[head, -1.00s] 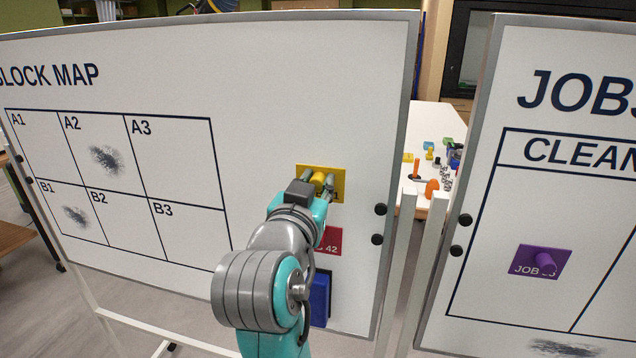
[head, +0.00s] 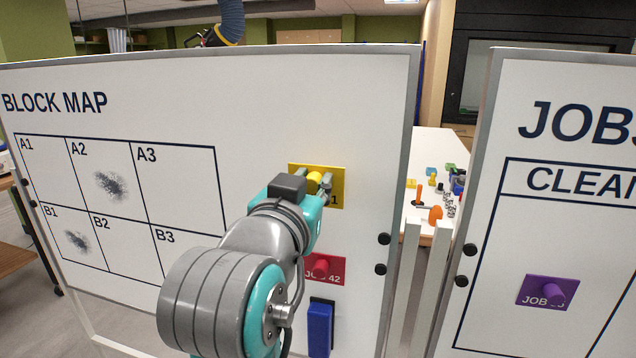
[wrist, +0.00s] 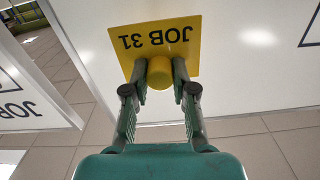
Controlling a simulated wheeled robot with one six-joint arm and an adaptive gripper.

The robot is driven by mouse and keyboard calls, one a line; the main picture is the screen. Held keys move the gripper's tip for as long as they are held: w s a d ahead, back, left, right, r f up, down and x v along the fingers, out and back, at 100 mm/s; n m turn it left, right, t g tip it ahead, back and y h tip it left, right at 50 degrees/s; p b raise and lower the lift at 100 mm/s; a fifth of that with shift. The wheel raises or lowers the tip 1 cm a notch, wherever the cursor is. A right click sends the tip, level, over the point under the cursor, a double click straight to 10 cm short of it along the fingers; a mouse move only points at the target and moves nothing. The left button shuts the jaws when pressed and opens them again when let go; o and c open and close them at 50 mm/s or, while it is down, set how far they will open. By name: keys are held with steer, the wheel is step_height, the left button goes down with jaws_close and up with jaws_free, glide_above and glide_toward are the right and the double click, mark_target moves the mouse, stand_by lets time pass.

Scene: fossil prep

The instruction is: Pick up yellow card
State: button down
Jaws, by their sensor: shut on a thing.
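The yellow card (head: 335,192) is at the right part of the BLOCK MAP whiteboard (head: 270,110), with a round yellow knob on its front. In the wrist view the yellow card (wrist: 188,40) reads JOB 31, upside down. My gripper (head: 318,184) is shut on the knob, one finger on each side; the fingers also show in the wrist view (wrist: 160,80). In the head view my gripper covers the card's lower left. I cannot tell whether the card touches the board or stands slightly off it.
A red JOB 42 card (head: 335,270) and a blue block (head: 320,327) are below on the same board. A second board (head: 570,120) at right carries a purple card (head: 535,290). A table (head: 424,145) with small items shows through the gap.

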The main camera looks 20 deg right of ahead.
steer(key=v, duration=1.5)
steer(key=shift+s, duration=0.2)
steer(key=shift+a, duration=0.1)
